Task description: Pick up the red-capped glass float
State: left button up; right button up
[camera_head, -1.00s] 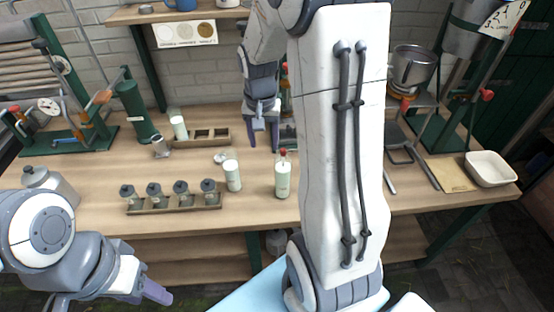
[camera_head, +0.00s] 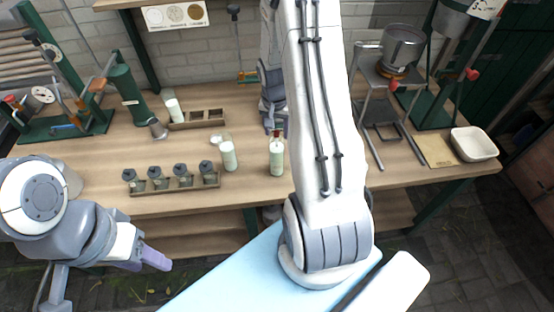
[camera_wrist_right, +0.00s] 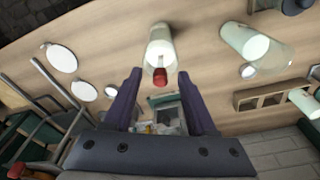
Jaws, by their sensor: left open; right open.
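The red-capped glass float (camera_wrist_right: 160,77) stands in a tall glass cylinder (camera_wrist_right: 159,45) of whitish liquid. Its red cap shows above the rim. In the head view the cylinder (camera_head: 276,161) stands upright near the table's front, and the float's cap (camera_head: 277,133) is just below my right gripper (camera_head: 274,127). In the right wrist view the cap lies between the tips of my open right gripper (camera_wrist_right: 160,73), with no visible contact. The right arm partly hides that gripper in the head view. My left gripper (camera_head: 149,263) is open and empty in front of the table.
Another whitish cylinder (camera_head: 229,157) stands just left of the float's cylinder. A rack of several capped jars (camera_head: 172,183) is further left. A wooden rack (camera_head: 197,124) stands behind. A metal stand with a pot (camera_head: 401,48) and a white dish (camera_head: 474,144) are at right.

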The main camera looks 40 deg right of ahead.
jog(key=shift+f, duration=0.7)
grip_shut()
jog(key=shift+r, duration=0.1)
jog(key=shift+w+r, duration=0.1)
jog(key=shift+r, duration=0.45)
notch_tip(320, 180, up, 17)
jog(key=b, duration=0.3)
jog(key=shift+r, duration=0.1)
